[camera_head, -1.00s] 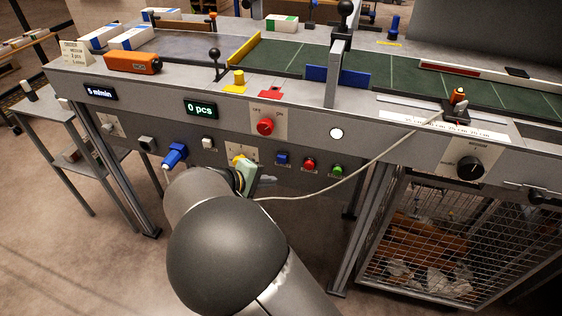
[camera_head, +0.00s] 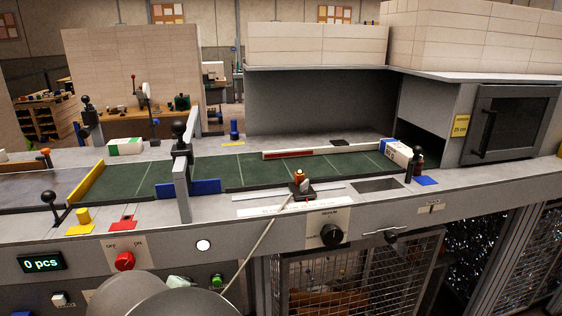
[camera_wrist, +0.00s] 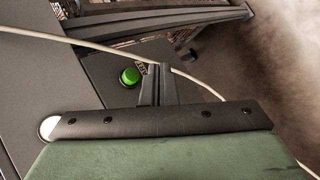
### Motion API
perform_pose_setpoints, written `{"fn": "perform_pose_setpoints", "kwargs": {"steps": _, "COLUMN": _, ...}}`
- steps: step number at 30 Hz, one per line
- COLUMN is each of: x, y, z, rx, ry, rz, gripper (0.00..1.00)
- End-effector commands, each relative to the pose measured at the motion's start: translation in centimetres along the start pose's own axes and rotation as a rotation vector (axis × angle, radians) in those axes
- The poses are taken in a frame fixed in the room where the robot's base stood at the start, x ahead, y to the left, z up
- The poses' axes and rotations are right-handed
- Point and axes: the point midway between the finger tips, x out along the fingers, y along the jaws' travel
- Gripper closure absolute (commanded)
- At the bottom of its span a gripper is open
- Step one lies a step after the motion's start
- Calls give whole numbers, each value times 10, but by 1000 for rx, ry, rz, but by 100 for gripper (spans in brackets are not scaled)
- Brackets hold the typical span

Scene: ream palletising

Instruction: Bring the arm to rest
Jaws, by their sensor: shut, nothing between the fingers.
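My gripper (camera_wrist: 154,85) shows in the wrist view with its dark fingers together and nothing between them. It is close to the front panel of the grey bench, beside a green button (camera_wrist: 131,76). I cannot tell whether the fingertips touch anything. In the head view my rounded grey arm covers the bottom left, and only a pale green bit of my gripper's end (camera_head: 178,281) shows above it. The fingers are hidden there. The green button also shows in the head view (camera_head: 217,280), just right of my arm.
A pale cable (camera_head: 257,246) runs from an orange-topped device (camera_head: 299,182) down towards my arm and crosses the wrist view. A red knob (camera_head: 124,261) and a black knob (camera_head: 331,235) stick out of the panel. A mesh cage (camera_head: 340,285) stands below. A wrapped ream (camera_head: 398,152) lies on the green belt.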

Motion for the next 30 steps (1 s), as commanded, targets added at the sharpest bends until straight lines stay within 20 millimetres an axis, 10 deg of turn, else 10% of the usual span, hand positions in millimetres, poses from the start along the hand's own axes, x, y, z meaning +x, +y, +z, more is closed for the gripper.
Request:
{"fn": "perform_pose_setpoints", "kwargs": {"steps": 6, "x": 47, "y": 68, "z": 153, "rx": 300, "ry": -194, "rz": -338, "gripper": 100}}
{"fn": "perform_pose_setpoints", "kwargs": {"steps": 15, "x": 32, "y": 61, "z": 329, "rx": 742, "ry": -281, "rz": -662, "gripper": 100}}
{"fn": "perform_pose_setpoints", "kwargs": {"steps": 21, "x": 15, "y": 34, "z": 380, "rx": 945, "ry": -281, "rz": -739, "gripper": 100}}
{"fn": "perform_pose_setpoints", "kwargs": {"steps": 30, "x": 10, "y": 24, "z": 392, "rx": 1005, "ry": -279, "rz": -757, "gripper": 100}}
